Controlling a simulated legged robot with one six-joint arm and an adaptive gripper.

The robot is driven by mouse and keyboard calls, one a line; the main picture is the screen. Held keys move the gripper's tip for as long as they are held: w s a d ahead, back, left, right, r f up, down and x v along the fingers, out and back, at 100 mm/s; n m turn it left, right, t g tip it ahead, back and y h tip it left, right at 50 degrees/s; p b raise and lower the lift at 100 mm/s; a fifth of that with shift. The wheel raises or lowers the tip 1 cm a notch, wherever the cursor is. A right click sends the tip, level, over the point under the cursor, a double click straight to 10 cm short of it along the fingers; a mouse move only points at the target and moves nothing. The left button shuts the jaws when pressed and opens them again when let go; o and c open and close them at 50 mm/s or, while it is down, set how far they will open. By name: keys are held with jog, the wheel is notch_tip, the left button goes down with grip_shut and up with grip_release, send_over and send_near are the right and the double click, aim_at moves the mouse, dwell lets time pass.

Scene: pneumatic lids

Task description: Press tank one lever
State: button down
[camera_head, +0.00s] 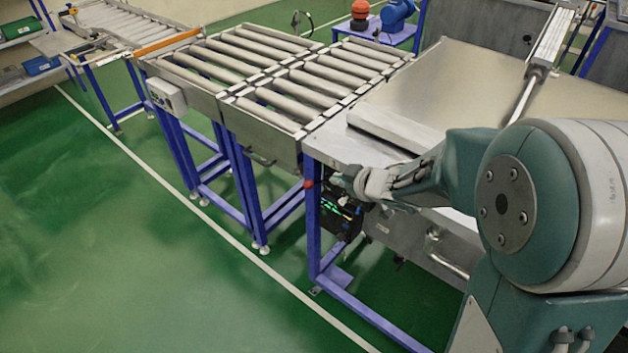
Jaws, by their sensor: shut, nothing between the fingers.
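My gripper (345,183) is shut and empty, at the front left corner of the steel table with the tank. It is close to a red knob (309,184) on the blue frame, just right of it; I cannot tell whether they touch. A black control box (342,215) with green lit marks hangs below my gripper. The tank (500,95) is a steel basin with a raised sloping lid, right of the rollers. No lever is clearly recognisable; my gripper and arm may hide part of that corner.
Roller conveyors (290,80) on blue legs run to the upper left. A blue side table (375,32) with red and blue items stands behind. The green floor (110,240) at left is clear.

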aim_at(311, 183)
jog(key=x, duration=0.4)
jog(key=f+x, duration=0.1)
jog(key=x, duration=0.4)
jog(key=s+x, duration=0.1)
jog(key=x, duration=0.4)
jog(key=shift+d+f, duration=0.35)
jog(key=shift+d, duration=0.25)
jog(key=shift+s+a, duration=0.1)
jog(key=shift+s, duration=0.05)
